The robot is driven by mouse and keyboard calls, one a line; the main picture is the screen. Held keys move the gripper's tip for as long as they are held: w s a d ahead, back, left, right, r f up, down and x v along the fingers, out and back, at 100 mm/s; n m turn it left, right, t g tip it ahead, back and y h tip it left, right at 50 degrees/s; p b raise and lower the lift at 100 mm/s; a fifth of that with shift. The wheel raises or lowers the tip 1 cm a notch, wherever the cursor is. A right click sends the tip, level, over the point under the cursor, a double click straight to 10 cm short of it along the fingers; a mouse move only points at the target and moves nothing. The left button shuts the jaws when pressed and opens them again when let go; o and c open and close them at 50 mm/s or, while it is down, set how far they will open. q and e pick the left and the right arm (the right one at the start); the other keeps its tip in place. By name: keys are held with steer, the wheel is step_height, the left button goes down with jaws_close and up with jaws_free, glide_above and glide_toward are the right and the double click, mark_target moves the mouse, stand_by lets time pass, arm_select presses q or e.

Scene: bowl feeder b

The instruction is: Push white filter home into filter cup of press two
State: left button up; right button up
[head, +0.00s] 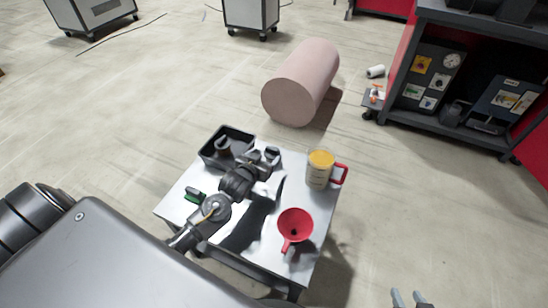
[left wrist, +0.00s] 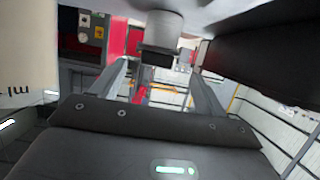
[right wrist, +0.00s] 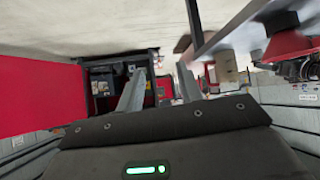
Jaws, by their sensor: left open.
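My left gripper (head: 262,156) is open over the small table, beside the black tray. Its spread fingers also show in the left wrist view (left wrist: 162,85). A whitish cylinder with a dark end (left wrist: 162,32) lies beyond and between the fingertips there, with no grip on it visible. I cannot tell whether it is the white filter or the filter cup. No press is clearly identifiable. A dark brown cylindrical object (head: 222,145) stands in the tray. My right gripper (head: 408,299) is open and empty at the bottom right, off the table; its fingers show in the right wrist view (right wrist: 160,85).
The table (head: 172,209) holds the black tray (head: 208,158), a red-handled jug with yellow contents (head: 319,176), a red funnel (head: 295,224) and a small green object (head: 195,195). A pink cylinder (head: 300,82) lies on the floor behind. Shelving (head: 470,75) stands at right.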

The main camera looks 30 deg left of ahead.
mark_target(271, 151)
arm_select(q)
steer(key=shift+w+f, duration=0.2)
steer(key=shift+w, duration=0.5)
steer(key=b+x, duration=0.1)
steer(key=x, duration=0.3)
steer(key=shift+d+b, duration=0.2)
steer(key=shift+b, duration=0.15)
steer(key=shift+w, duration=0.2)
steer(key=c, duration=1.2)
steer(key=shift+f, duration=0.1)
arm_select(e)
steer(key=w+a+r+n+t+y, duration=0.1)
steer(key=w+a+r+t+y, duration=0.1)
steer(key=a+r+t+y, duration=0.1)
step_height(271, 151, up, 3)
steer(key=shift+w+a+f+t, duration=0.1)
steer(key=shift+w+a+t, duration=0.4)
steer(key=shift+a, duration=0.4)
arm_select(q)
steer(key=shift+s, duration=0.1)
arm_select(e)
steer(key=shift+s, duration=0.1)
